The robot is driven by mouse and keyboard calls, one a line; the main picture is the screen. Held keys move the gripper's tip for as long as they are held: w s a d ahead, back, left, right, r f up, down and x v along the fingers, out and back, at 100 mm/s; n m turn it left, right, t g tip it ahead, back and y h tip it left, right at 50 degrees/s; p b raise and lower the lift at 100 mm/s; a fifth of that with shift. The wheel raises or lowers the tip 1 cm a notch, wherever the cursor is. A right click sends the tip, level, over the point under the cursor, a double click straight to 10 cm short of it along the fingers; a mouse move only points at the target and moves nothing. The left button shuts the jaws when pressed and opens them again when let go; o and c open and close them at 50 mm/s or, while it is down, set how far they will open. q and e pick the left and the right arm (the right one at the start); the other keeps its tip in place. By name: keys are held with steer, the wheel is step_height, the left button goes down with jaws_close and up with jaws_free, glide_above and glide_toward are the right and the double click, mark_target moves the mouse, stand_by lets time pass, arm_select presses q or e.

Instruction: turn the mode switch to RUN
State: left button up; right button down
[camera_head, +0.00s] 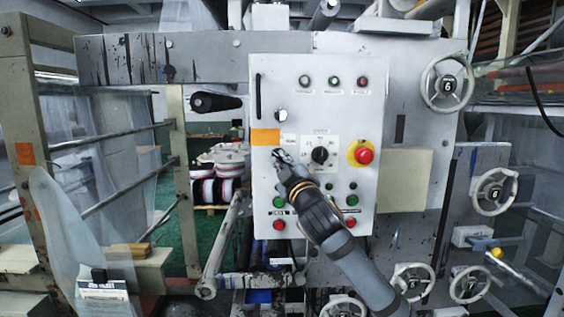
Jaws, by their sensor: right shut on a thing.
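The grey control panel (350,75) faces me. My right gripper (281,156) reaches up from the lower right and is shut at the panel face, just below a small white label (288,139). It is shut on the mode switch, which its fingers hide, so I cannot read the switch's position. A black knob (320,155) on a white scale plate sits just right of the gripper, apart from it. My left gripper is not in view.
An orange label (265,137) is just above the gripper. A red emergency button (364,155) on yellow stands to the right. Green (279,202) and red (279,225) buttons sit below. Handwheels (447,84) flank the panel's right side. A roller arm (222,245) stands lower left.

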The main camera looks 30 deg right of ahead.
steer(key=m+h+b, duration=0.2)
steer(key=m+b, duration=0.2)
steer(key=m, duration=0.1)
steer(key=m+g+h+b, duration=0.1)
steer(key=m+h+b, duration=0.1)
steer(key=m+b, duration=0.2)
steer(key=m+h+b, duration=0.3)
steer(key=m+b, duration=0.1)
steer(key=m, duration=0.1)
steer(key=shift+w+a+f+m+g, duration=0.2)
steer(key=shift+a+f+m+g, duration=0.1)
steer(key=shift+a+f+g, duration=0.1)
steer(key=shift+w+a+r+m+g+h+b, duration=0.15)
steer(key=shift+m+g+h+b, duration=0.5)
steer(key=shift+m, duration=1.1)
steer(key=shift+s+r+m+g+h+b, duration=0.1)
steer(key=shift+m+g+h+b, duration=0.5)
steer(key=shift+m, duration=1.2)
steer(key=shift+w+a+r+m+g+h+b, duration=0.15)
steer(key=shift+m+g+h+b, duration=0.2)
steer(key=shift+m+g+b, duration=0.95)
steer(key=shift+d+m+t+p, duration=0.1)
steer(key=shift+m+t+p, duration=0.25)
steer(key=shift+m, duration=0.3)
